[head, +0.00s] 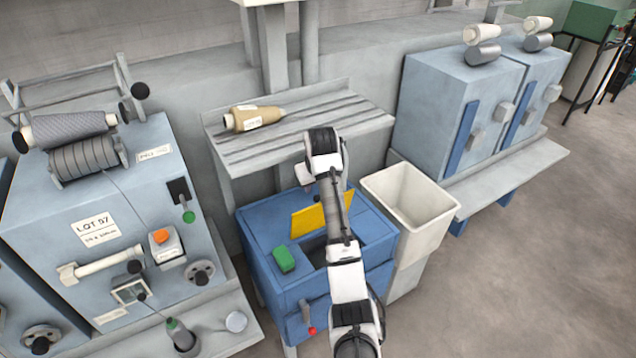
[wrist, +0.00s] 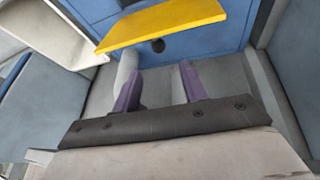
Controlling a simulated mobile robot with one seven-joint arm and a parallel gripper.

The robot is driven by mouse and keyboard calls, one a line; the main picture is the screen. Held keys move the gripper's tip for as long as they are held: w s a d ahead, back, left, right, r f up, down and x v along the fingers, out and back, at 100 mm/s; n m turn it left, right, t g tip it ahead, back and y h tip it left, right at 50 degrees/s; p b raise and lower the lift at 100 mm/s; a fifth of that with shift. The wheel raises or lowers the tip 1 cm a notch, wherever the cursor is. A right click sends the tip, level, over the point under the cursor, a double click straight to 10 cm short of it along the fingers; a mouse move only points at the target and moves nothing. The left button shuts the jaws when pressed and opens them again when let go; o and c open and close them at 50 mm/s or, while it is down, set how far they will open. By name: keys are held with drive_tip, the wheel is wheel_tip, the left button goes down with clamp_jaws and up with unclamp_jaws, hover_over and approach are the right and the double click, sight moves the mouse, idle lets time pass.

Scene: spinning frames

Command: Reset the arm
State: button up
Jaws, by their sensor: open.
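My gripper (wrist: 158,88) shows in the wrist view with two purple fingers spread apart and nothing between them. A yellow panel (wrist: 160,24) and a blue face lie beyond the fingertips. In the head view my white and black arm reaches up over the blue cabinet (head: 270,228). The yellow panel (head: 309,218) stands tilted on that cabinet, partly hidden behind my arm. The gripper's fingers are hidden in the head view.
A slatted shelf (head: 350,108) holds a tan yarn cone (head: 254,118). A cream bin (head: 411,195) stands right of the cabinet. A green block (head: 284,259) lies on the cabinet top. A blue machine (head: 75,195) stands left. Open floor (head: 520,260) lies to the right.

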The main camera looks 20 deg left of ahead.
drive_tip(key=shift+v, duration=1)
